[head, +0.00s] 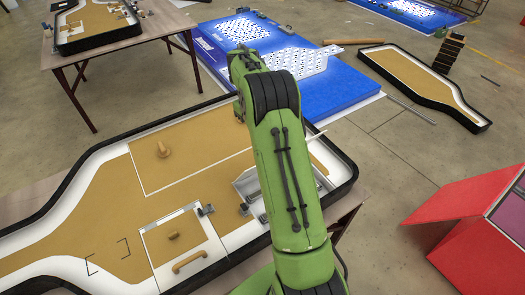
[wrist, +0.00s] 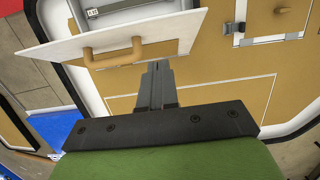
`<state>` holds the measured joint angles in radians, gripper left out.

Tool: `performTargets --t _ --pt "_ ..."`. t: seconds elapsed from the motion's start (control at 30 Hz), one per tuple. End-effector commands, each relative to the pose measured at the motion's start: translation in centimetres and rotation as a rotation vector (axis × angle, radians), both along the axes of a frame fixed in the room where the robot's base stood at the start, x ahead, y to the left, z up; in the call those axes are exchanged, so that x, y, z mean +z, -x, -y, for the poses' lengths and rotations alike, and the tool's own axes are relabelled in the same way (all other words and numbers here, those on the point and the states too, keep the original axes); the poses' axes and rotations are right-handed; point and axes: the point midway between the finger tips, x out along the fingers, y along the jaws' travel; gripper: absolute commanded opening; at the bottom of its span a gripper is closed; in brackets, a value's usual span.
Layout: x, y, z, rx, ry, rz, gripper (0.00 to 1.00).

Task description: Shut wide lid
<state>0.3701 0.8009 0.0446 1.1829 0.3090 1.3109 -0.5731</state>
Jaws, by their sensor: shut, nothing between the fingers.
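The wide lid (wrist: 150,40) is a tan panel with a white edge and a tan bar handle (wrist: 113,54). In the wrist view it stands raised and tilted, with a white opening (wrist: 88,5) partly visible behind it. In the head view my green arm hides most of it; a thin pale edge (head: 316,136) shows right of the arm. My gripper (wrist: 156,68) is shut and empty. Its fingertips appear close to the lid's lower edge, right of the handle; I cannot tell whether they touch. The fingertips are hidden in the head view.
The bottle-shaped board (head: 75,215) lies on a table. Another knob (head: 163,150) stands on the board. Blue platforms (head: 320,85) and a red box (head: 480,220) stand farther off.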

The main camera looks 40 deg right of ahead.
Motion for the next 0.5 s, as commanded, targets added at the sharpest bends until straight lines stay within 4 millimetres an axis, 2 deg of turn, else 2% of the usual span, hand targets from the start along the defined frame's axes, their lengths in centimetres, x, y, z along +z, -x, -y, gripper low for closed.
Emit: performTargets --t 0.03,0.17,0.33,0.5 --pt "-1.3 0.3 0.0 -0.001 -0.003 -0.004 0.00" --pt "-4.1 0.8 0.0 -0.002 -0.002 -0.005 0.00" --pt "-5.2 3.1 -0.1 -0.003 -0.001 -0.002 0.00" --pt "-5.8 4.1 -0.2 -0.001 0.000 0.000 0.00"
